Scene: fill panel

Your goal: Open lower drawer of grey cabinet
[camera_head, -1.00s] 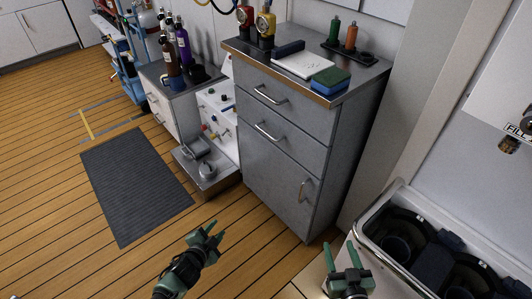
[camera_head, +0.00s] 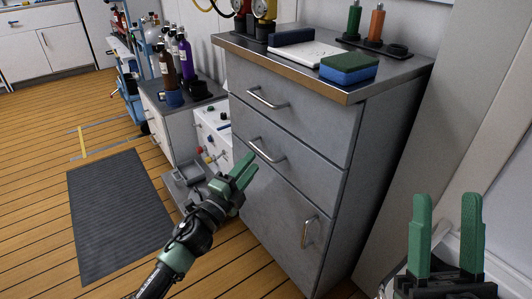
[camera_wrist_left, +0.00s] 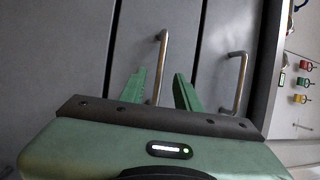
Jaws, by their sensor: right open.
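The grey cabinet (camera_head: 330,190) has two drawers above a door. The lower drawer (camera_head: 297,163) is closed, with a silver bar handle (camera_head: 268,151). The upper drawer (camera_head: 300,115) above it is also closed, with its own handle (camera_head: 268,99). My left gripper (camera_head: 249,165) is open and empty, just in front of the lower drawer near its handle. In the left wrist view its fingers (camera_wrist_left: 160,78) stand either side of the lower drawer handle (camera_wrist_left: 160,50); contact cannot be told. My right gripper (camera_head: 447,210) is open and empty, right of the cabinet.
A blue and green sponge (camera_head: 350,69) and a white pad lie on the cabinet top. The cabinet door has a vertical handle (camera_head: 308,232). A low unit with bottles (camera_head: 181,62) stands to the left. A dark mat (camera_head: 115,210) lies on open wooden floor.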

